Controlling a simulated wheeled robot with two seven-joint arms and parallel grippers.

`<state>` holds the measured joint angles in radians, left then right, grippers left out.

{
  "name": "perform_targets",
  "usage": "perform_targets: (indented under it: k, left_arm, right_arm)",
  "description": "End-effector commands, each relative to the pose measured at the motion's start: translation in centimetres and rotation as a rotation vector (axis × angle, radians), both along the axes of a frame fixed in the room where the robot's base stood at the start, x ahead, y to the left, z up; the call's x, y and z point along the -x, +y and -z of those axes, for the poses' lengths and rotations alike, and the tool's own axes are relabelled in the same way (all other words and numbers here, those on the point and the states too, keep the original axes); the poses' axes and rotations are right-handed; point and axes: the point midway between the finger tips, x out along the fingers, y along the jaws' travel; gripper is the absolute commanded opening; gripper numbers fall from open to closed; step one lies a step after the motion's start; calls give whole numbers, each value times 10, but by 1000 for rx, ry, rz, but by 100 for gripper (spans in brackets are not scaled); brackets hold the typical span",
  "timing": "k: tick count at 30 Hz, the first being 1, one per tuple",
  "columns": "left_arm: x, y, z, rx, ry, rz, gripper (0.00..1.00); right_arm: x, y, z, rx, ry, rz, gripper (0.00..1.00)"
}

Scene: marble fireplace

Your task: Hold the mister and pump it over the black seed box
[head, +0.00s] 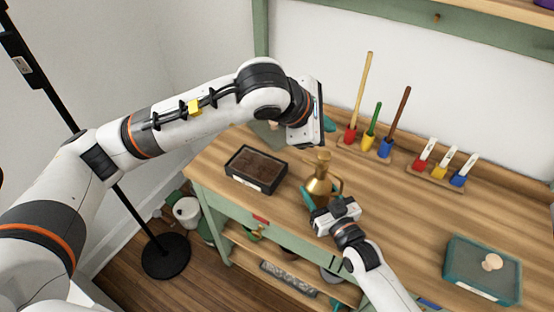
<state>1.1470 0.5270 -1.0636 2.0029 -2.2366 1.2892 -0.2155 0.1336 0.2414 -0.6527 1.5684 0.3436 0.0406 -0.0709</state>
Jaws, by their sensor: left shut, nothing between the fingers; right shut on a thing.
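The brass mister (318,184) stands upright at the middle of the wooden bench, its narrow top pointing up and its handle on the right. My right gripper (320,197) is shut on its lower part from the front. The black seed box (246,180), filled with brown soil, sits on the bench left of the mister with a gap between them. My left gripper (328,120) is shut and empty, and appears just above the mister's top in the picture. Its fingers are mostly hidden behind its own body, and I cannot tell the exact gap.
A teal box with a round knob (482,270) sits at the right front. Another knobbed box (268,132) is partly hidden behind my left arm. Racks with coloured tools (364,145) and small brushes (442,176) line the back. The bench between the mister and teal box is clear.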

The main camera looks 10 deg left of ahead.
Motion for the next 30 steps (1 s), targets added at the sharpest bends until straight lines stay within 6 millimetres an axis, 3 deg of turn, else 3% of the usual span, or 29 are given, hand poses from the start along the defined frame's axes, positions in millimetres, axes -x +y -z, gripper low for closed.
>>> perform_targets:
  k: [9,10,14,23,30]
  left_arm:
    - [0,0,0,0,0,0,0]
    - [0,0,0,0,0,0,0]
    - [0,0,0,0,0,0,0]
    - [0,0,0,0,0,0,0]
    - [0,0,0,0,0,0,0]
  right_arm:
    - [0,0,0,0,0,0,24]
    - [0,0,0,0,0,0,62]
    - [0,0,0,0,0,0,82]
    - [1,-1,0,1,1,0,82]
    - [28,-20,1,1,3,0,82]
